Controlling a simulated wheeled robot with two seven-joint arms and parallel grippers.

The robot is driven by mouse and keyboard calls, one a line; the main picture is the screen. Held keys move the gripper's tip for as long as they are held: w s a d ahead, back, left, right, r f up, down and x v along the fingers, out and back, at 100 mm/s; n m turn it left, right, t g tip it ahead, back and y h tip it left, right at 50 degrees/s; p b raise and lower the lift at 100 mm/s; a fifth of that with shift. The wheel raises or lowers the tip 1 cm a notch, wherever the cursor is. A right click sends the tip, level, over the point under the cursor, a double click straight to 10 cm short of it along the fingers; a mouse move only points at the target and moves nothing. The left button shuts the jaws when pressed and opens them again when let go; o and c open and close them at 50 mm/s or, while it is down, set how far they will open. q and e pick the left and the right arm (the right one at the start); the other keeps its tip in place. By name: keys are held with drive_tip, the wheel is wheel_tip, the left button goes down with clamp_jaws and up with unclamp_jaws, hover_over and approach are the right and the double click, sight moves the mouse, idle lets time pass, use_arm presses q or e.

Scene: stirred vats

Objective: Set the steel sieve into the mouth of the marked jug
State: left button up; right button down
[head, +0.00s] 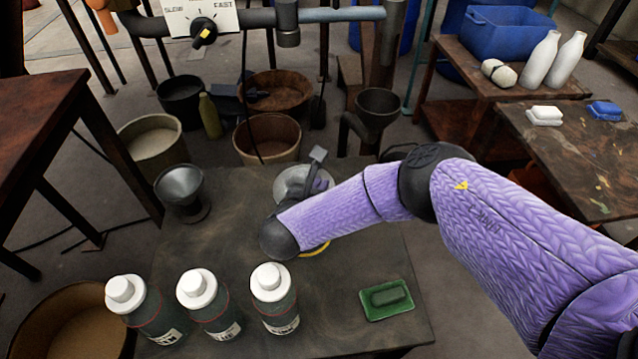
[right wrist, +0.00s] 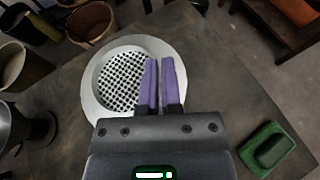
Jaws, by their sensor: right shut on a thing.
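The steel sieve (right wrist: 112,50) is a pale grey disc with a wide rim and a round perforated middle. In the head view the sieve (head: 290,183) is partly hidden by my right gripper (head: 318,180). In the right wrist view the purple fingers of the right gripper (right wrist: 161,66) are close together over the sieve's right side, shut on its rim. I cannot tell whether the sieve touches anything below. A yellow curved edge (head: 316,250) shows below my right wrist; I cannot tell whether it belongs to the marked jug. My left gripper is not in view.
Three white-capped bottles (head: 274,298) stand along the table's front. A green dish (head: 386,299) lies front right, a grey funnel (head: 181,190) stands left and a dark funnel (head: 378,112) behind. Wooden tubs (head: 267,138) stand beyond the table. The table between bottles and dish is clear.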

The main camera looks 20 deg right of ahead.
drive_tip(key=c, duration=0.7)
unclamp_jaws()
drive_tip(key=shift+c, duration=0.2)
